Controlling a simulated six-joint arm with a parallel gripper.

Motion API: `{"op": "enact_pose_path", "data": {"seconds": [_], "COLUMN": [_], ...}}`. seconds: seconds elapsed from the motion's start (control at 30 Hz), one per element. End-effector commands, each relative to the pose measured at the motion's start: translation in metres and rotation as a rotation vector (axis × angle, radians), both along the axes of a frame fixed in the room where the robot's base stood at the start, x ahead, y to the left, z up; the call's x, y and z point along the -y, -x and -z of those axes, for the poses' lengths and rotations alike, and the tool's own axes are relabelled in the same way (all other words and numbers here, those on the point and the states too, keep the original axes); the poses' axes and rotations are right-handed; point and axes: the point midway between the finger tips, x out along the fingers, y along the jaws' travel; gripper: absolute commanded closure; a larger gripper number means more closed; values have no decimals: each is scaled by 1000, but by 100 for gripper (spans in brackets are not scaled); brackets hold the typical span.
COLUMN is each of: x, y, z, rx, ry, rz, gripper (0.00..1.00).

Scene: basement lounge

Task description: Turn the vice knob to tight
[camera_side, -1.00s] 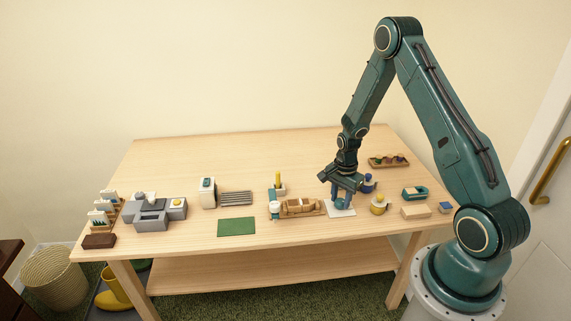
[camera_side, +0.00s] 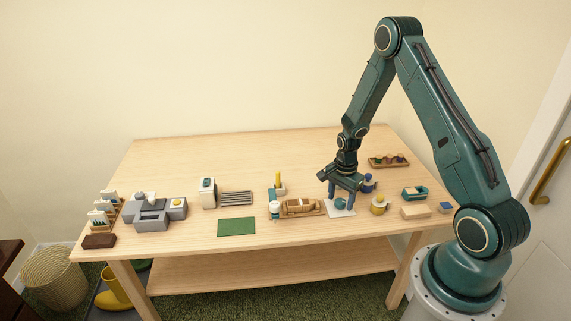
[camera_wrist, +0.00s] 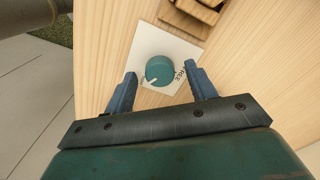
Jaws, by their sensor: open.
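The vice knob is a round teal knob (camera_wrist: 159,70) with a white pointer mark, on a white plate (camera_wrist: 146,42) lying on the table. In the wrist view the pointer is toward the lower left of the knob. The knob (camera_side: 340,204) also shows in the side view, below my gripper (camera_side: 345,197). In the wrist view my gripper (camera_wrist: 160,68) is open and empty, with one finger on each side of the knob and gaps between.
A wooden block (camera_side: 415,212) lies further right.

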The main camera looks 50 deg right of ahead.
Motion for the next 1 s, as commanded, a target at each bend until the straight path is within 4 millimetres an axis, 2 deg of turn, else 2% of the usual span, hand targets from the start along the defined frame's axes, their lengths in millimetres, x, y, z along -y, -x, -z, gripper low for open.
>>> {"op": "enact_pose_path", "data": {"seconds": [0.17, 0.37, 1.0], "x": [0, 0, 0], "y": [0, -1, -1], "z": [-6, -22, -111], "rx": [0, 2, 4], "ry": [0, 1, 3], "rz": [0, -1, 0], "gripper": [44, 44, 44]}}
